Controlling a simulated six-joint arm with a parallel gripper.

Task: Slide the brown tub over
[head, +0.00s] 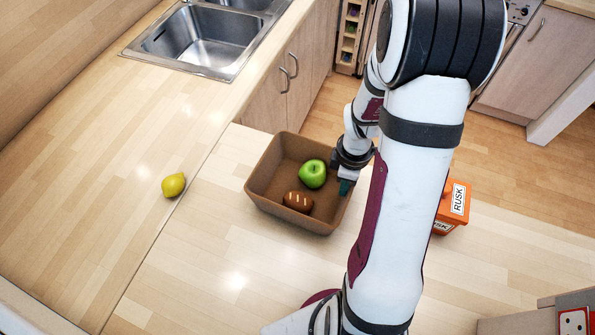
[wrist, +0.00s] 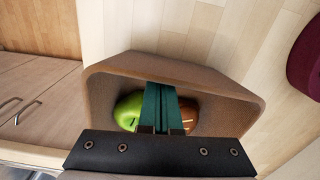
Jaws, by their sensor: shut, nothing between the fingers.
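The brown tub (head: 262,188) stands upright on the wooden counter, left of my arm in the head view.
A lemon (head: 173,185) lies on the counter left of the tub, near a seam. An orange RUSK box (head: 453,205) stands right of my arm, partly hidden. A sink (head: 205,38) is at the back left. Bare counter lies left and in front of the tub.

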